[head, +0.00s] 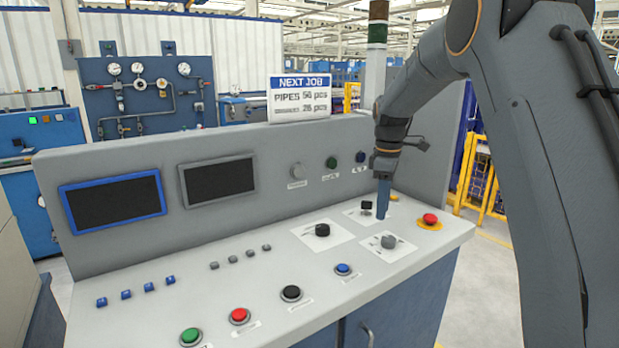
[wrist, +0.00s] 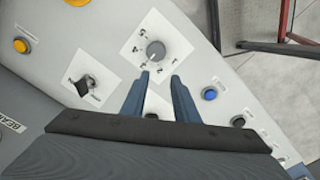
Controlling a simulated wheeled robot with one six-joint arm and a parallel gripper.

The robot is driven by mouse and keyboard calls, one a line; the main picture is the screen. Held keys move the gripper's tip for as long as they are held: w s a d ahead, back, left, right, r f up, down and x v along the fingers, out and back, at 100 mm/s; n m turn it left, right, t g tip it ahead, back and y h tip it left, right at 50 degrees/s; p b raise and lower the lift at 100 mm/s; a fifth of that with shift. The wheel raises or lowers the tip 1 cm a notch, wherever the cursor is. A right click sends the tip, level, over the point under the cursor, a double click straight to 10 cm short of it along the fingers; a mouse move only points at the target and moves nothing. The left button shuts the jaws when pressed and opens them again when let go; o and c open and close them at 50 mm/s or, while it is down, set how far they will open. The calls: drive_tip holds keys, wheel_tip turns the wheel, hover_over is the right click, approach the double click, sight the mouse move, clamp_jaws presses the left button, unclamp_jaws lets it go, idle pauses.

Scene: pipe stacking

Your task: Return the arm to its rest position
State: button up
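My gripper (head: 383,212) points down over the right part of the control console's light panel in the head view. In the wrist view, my gripper (wrist: 160,78) shows two blue fingers apart, with bare panel between them and nothing held. The grey rotary knob (wrist: 155,50) on its white plate lies just past the fingertips. It also shows in the head view (head: 389,242), in front of the gripper. My arm reaches in from the right side of the head view. The exact gap between the fingertips and the panel cannot be told.
A black switch (head: 367,206) and a red emergency button (head: 430,218) stand near the gripper. A black knob (head: 322,230) and a blue button (head: 343,269) sit further left. The upright back panel (head: 260,160) carries two dark screens and a NEXT JOB sign (head: 299,97).

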drive_tip(key=s+f+m, duration=0.3)
drive_tip(key=s+m, duration=0.1)
drive_tip(key=s, duration=0.7)
drive_tip(key=s+f+m, duration=0.4)
drive_tip(key=s+m, duration=0.1)
drive_tip(key=s, duration=0.7)
drive_tip(key=s+f+m, duration=0.3)
drive_tip(key=s+m, duration=0.1)
drive_tip(key=s, duration=0.8)
drive_tip(key=shift+a+f, duration=0.15)
drive_tip(key=shift+a, duration=0.05)
